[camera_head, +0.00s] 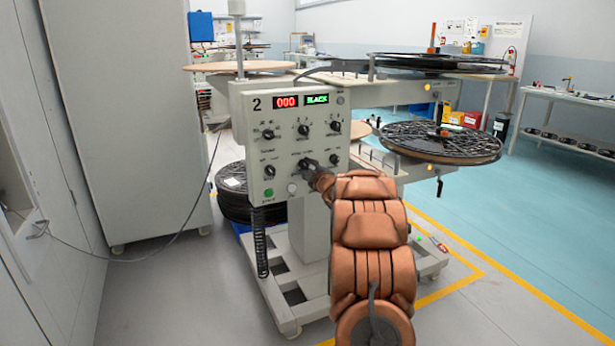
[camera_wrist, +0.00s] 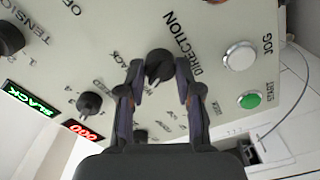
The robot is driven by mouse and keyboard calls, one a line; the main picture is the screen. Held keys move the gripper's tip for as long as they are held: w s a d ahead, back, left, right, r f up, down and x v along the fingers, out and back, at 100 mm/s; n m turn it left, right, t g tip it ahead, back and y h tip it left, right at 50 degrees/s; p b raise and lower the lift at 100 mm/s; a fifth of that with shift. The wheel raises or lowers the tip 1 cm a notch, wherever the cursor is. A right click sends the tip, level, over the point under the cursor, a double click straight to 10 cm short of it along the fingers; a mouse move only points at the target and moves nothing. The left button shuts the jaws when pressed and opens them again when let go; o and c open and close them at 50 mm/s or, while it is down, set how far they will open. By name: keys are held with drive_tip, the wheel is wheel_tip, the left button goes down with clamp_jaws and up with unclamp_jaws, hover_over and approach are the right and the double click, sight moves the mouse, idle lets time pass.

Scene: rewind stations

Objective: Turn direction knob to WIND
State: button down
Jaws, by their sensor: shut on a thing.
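The direction knob (camera_wrist: 158,64) is a black round knob with a raised grip, beside the word DIRECTION in the wrist view. My gripper (camera_wrist: 159,74) has one finger on each side of it and is shut on it. The exact setting of its pointer is hard to read, and I cannot make out the word WIND. In the head view my gripper (camera_head: 309,170) is at the lower right of the pale control panel (camera_head: 286,146) and covers much of the knob.
A white JOG button (camera_wrist: 238,56) and a green START button (camera_wrist: 250,100) lie near the fingers. Another black knob (camera_wrist: 90,102) is on the other side. A reel (camera_head: 440,141) stands at right.

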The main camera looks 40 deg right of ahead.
drive_tip(key=shift+n+b, duration=0.35)
drive_tip(key=shift+n, duration=0.15)
drive_tip(key=shift+a, duration=0.1)
drive_tip(key=c, duration=0.8)
unclamp_jaws()
drive_tip(key=shift+o, duration=0.2)
drive_tip(key=v, duration=1.2)
drive_tip(key=shift+w+r, duration=0.1)
